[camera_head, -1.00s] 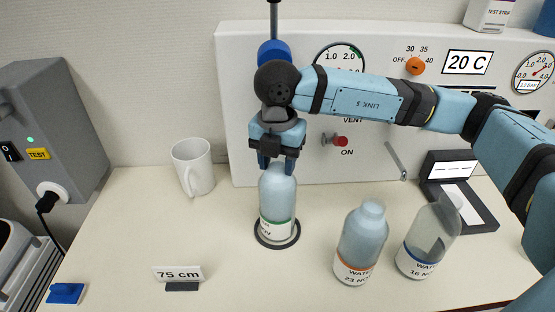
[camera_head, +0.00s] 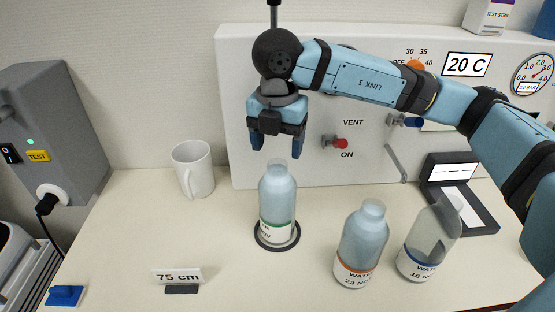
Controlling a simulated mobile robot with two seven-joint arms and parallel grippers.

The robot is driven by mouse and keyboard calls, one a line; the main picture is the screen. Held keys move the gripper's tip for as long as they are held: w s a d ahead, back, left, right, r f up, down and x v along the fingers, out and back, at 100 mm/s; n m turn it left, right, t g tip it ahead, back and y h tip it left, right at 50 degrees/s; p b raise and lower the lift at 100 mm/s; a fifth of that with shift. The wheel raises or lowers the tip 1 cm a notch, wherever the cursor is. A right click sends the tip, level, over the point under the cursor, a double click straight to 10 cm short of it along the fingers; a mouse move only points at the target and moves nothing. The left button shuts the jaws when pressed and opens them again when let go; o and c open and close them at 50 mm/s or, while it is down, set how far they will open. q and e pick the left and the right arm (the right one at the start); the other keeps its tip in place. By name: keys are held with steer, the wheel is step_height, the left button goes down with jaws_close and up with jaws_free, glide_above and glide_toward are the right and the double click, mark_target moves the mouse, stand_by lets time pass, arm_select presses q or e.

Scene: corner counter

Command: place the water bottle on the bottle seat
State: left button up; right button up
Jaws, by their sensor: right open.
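A water bottle (camera_head: 277,200) with a green-banded label stands upright on the dark round bottle seat (camera_head: 263,242) in the middle of the counter. My right gripper (camera_head: 277,146) is open and empty just above the bottle's top, its fingers apart and clear of it. Two more water bottles stand to the right: one with an orange band (camera_head: 361,243) and one with a blue band (camera_head: 428,243), which looks partly clear. My left gripper is not in view.
A white mug (camera_head: 193,168) stands left of the seat. A "75 cm" sign (camera_head: 178,277) is at front left. A dark tray (camera_head: 484,220) lies at the right. A white panel with gauges and a red valve (camera_head: 341,142) stands behind.

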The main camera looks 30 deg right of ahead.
step_height(320, 180, up, 7)
stand_by(0.3)
steer(key=shift+r, duration=0.1)
